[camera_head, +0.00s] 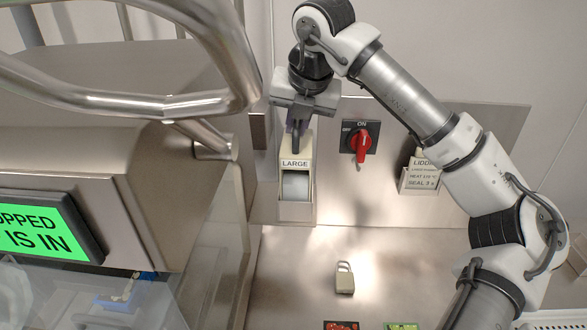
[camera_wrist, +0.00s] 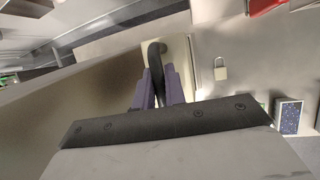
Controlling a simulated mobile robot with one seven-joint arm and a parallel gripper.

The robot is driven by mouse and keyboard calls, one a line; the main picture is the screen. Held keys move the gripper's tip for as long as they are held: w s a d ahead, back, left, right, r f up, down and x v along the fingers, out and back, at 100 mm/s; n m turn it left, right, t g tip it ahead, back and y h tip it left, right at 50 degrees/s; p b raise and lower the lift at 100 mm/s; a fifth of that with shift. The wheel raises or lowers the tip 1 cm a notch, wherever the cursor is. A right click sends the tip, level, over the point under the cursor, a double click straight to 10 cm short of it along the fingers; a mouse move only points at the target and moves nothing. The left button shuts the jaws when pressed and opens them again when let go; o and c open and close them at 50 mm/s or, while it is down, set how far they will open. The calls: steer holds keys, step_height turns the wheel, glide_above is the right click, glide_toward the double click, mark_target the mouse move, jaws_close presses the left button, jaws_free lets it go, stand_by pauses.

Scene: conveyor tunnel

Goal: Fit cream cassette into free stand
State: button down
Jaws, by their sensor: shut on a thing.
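The cream cassette (camera_head: 296,152) carries a "LARGE" label and has a pale rounded part in a window below it. It is upright, in front of the steel back panel at centre left in the head view. My gripper (camera_head: 298,124) is above it and shut on its dark handle. In the wrist view my purple fingertips (camera_wrist: 157,88) close around the black curved handle (camera_wrist: 155,55), with the cream body (camera_wrist: 180,52) beyond. I cannot make out a separate free stand. Whether the cassette's lower end touches anything is unclear.
A red rotary switch (camera_head: 362,143) and a "LIDDING" labelled box (camera_head: 419,178) are to the right. A padlock (camera_head: 344,278) lies on the steel surface (camera_head: 400,270). A steel housing (camera_head: 190,215), tube rail (camera_head: 180,105) and green display (camera_head: 40,228) crowd the left.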

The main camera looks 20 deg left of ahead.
steer(key=shift+r+p, duration=1.35)
steer(key=shift+r, duration=0.95)
steer(key=shift+s+f, duration=0.1)
